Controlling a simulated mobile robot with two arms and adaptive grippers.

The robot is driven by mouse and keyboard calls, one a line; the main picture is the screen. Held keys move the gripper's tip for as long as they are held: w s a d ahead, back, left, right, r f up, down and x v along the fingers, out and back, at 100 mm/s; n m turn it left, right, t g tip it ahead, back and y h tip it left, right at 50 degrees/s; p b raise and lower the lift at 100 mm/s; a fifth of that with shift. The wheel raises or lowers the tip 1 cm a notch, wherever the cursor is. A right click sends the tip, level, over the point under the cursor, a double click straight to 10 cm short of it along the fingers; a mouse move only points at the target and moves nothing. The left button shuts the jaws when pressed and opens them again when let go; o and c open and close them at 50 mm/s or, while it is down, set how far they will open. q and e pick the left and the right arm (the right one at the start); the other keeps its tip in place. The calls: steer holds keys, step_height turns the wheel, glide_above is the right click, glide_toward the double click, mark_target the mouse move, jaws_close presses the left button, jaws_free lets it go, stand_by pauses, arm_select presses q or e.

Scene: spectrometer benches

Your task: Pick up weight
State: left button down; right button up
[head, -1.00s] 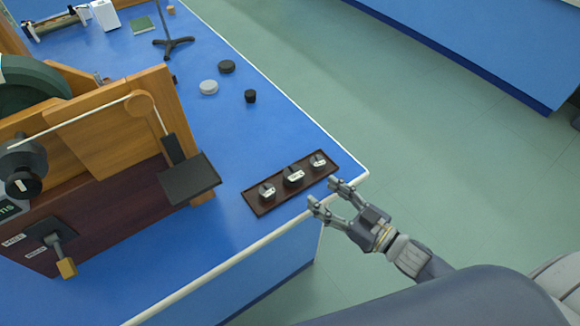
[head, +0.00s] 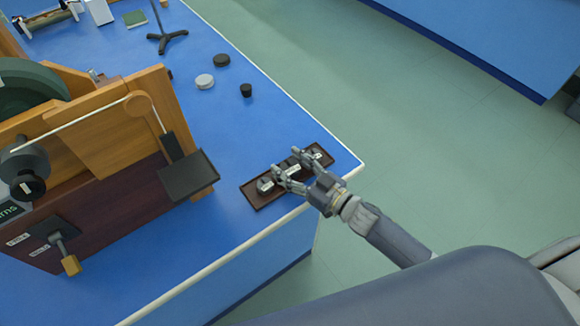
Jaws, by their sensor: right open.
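Three small metal weights with pale labels sit on a dark brown tray (head: 262,202) near the bench corner. The left weight (head: 264,185) shows beside my gripper's near finger. The middle weight (head: 293,170) is partly hidden between the fingers. The right weight (head: 316,156) stands just beyond the far finger. My right gripper (head: 286,163) is open over the tray, its fingers on either side of the middle weight. I cannot tell whether it touches any weight. My left gripper is not in view.
A wooden apparatus (head: 120,140) with a dark flat pan (head: 188,176) stands left of the tray on the blue bench (head: 150,275). A grey disc (head: 205,81), a dark disc (head: 222,60) and a black cylinder (head: 246,90) lie farther back. The bench between them and the tray is clear.

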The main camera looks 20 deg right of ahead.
steer(key=c, duration=1)
steer(key=shift+c, duration=1.4)
steer(key=shift+r, duration=0.15)
